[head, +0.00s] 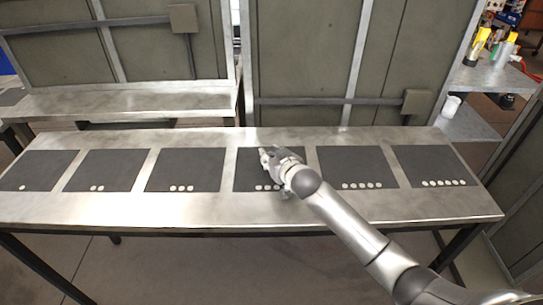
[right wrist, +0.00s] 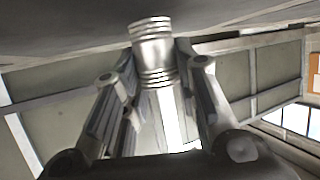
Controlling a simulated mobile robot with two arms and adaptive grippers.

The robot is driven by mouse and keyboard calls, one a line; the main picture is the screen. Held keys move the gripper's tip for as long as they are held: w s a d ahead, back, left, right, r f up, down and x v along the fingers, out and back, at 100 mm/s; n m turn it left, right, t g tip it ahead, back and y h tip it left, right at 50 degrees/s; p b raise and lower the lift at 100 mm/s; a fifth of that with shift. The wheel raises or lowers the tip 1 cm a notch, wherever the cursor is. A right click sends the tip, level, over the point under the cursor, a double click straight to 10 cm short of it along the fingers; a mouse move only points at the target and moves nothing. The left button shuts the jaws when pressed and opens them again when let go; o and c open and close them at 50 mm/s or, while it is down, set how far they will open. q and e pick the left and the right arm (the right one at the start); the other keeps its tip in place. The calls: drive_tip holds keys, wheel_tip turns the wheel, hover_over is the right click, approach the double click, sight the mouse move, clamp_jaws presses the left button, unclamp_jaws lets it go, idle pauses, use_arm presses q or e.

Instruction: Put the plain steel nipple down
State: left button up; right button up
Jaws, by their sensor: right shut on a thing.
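My right gripper (head: 268,160) is low over the dark mat (head: 243,172) right of the table's middle, with the arm reaching in from the lower right. In the right wrist view its fingers are shut on the plain steel nipple (right wrist: 153,52), a shiny short cylinder with threaded rings. The nipple sticks out past the fingertips toward a dark surface at the top of that view. I cannot tell whether it touches that surface. In the head view the nipple is too small or hidden to make out. My left gripper is not in view.
The long steel table (head: 170,208) carries a row of dark mats, each marked with a different number of white dots. The other mats, such as the one-dot mat (head: 45,170) and the three-dot mat (head: 186,170), look empty. Grey panels (head: 310,50) stand behind the table.

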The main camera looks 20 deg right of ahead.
drive_tip(key=o, duration=1)
drive_tip(key=shift+o, duration=0.2)
drive_tip(key=shift+s+r, duration=0.1)
drive_tip(key=shift+r, duration=0.05)
